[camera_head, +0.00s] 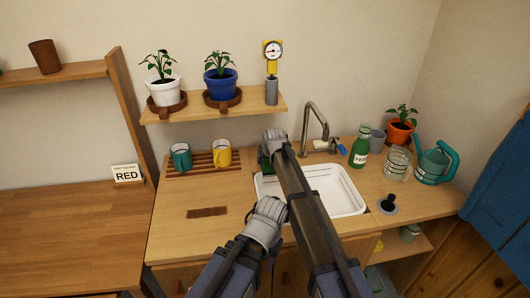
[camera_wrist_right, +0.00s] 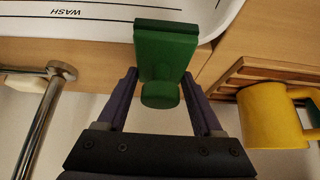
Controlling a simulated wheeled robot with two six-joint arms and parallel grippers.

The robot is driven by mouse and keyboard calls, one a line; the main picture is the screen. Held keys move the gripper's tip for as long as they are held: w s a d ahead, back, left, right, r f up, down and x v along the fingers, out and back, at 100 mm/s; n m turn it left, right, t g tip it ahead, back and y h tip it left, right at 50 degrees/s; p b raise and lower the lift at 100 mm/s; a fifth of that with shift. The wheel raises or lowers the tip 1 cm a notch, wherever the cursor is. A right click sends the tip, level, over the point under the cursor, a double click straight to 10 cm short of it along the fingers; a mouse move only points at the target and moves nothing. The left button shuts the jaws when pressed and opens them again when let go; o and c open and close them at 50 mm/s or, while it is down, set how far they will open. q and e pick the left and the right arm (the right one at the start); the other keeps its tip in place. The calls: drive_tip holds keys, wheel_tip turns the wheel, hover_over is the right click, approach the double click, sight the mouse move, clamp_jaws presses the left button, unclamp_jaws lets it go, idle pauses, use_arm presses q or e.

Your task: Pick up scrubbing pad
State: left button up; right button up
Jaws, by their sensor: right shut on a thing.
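The scrubbing pad (camera_wrist_right: 166,50) is green with a darker layer at its far end and a round knob at its near end. My right gripper (camera_wrist_right: 160,78) is shut on it, with a finger on either side. In the head view a small green part of the pad (camera_head: 265,164) shows at the sink's back left corner, mostly covered by my right arm. The wrist view shows it beside the white sink's rim. Whether it touches the counter cannot be told.
The white sink (camera_head: 340,195) lies under my right arm, with the tap (camera_head: 310,122) behind. A slatted rack (camera_head: 201,168) holds a teal mug (camera_head: 180,157) and a yellow mug (camera_head: 222,153). A green bottle (camera_head: 360,147) and watering can (camera_head: 434,166) stand right. The left tabletop is clear.

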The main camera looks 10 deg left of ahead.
drive_tip(key=s+d, duration=0.2)
drive_tip(key=s, duration=0.7)
drive_tip(key=shift+s+d, duration=0.25)
drive_tip(key=shift+d, duration=0.1)
